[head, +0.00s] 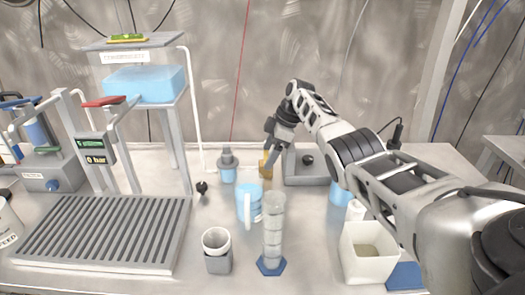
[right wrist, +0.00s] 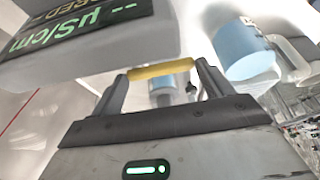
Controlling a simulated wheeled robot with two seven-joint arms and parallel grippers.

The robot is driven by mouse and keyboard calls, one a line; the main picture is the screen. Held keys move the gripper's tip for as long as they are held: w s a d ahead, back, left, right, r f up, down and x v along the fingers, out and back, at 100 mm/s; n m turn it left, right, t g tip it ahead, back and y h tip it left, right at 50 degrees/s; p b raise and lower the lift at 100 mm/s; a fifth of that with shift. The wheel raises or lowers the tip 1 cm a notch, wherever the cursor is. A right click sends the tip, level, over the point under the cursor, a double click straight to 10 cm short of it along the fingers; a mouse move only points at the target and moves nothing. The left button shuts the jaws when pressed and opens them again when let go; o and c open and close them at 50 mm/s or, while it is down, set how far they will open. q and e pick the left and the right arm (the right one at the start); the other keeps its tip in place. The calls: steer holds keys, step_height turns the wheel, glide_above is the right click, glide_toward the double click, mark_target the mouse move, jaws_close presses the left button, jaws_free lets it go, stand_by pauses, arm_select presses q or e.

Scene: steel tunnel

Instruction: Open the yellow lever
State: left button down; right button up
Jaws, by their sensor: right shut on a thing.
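The yellow lever is a short yellow bar (right wrist: 162,70) in the right wrist view, spanning the space between my two fingertips. In the head view a small yellow piece (head: 265,163) shows just below my right gripper (head: 268,148), at the back middle of the table. My right gripper (right wrist: 162,82) is shut on the lever, one finger at each end of the bar. The lever's mount is mostly hidden by the gripper and arm in the head view. My left gripper is not in view.
A blue-filled jug (head: 249,203) and a tall clear cylinder (head: 271,235) stand in front of the lever. A grey cup (head: 217,246), a white bin (head: 369,252) and a slatted rack (head: 100,232) are nearby. A red lever (head: 103,101) stands left. A dark display (right wrist: 80,25) is close in the wrist view.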

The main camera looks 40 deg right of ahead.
steer(key=o, duration=1.1)
steer(key=shift+r, duration=0.1)
steer(key=v, duration=1.6)
steer(key=shift+w+a, duration=0.1)
steer(key=shift+a, duration=0.05)
